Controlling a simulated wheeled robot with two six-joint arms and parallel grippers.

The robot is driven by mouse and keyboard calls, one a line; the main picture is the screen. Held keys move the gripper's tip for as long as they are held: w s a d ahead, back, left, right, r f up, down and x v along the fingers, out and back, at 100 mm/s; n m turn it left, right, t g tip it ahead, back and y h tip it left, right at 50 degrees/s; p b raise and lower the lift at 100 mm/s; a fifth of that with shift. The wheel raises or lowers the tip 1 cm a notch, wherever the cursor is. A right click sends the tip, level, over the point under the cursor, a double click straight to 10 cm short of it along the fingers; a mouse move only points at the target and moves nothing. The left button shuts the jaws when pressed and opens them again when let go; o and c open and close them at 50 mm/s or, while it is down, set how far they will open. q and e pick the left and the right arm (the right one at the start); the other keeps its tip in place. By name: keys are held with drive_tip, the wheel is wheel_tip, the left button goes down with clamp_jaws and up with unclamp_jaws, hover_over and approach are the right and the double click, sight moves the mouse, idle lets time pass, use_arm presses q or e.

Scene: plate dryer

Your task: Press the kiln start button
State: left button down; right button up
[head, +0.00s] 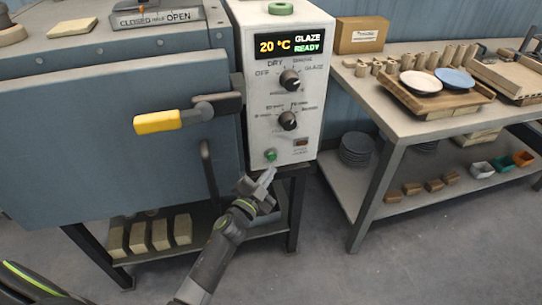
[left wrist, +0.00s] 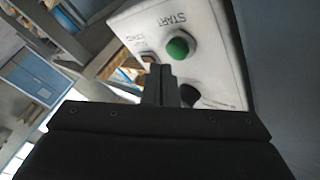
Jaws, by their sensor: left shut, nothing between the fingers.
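The kiln control panel (head: 285,70) is a white box on the right side of the kiln, with a display reading "20 °C GLAZE READY". The green start button (head: 270,155) is low on its front face; in the left wrist view the button (left wrist: 180,48) shows beside the word START. My left gripper (head: 268,176) is shut and empty, with its tips just below the button in the head view. In the left wrist view its fingers (left wrist: 160,78) end near the button; I cannot tell whether they touch the panel. My right gripper is not in view.
Two black knobs (head: 289,80) sit higher on the panel. The kiln door (head: 110,130) with its yellow handle (head: 158,121) is to the left. A worktable (head: 375,95) with plates and trays stands to the right. Open floor lies in front.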

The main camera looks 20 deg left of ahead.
use_arm(q)
drive_tip(key=shift+s+d+r+p, duration=0.15)
drive_tip(key=shift+s+d+p, duration=0.15)
drive_tip(key=shift+s+d, duration=0.7)
drive_tip(key=shift+w, duration=0.1)
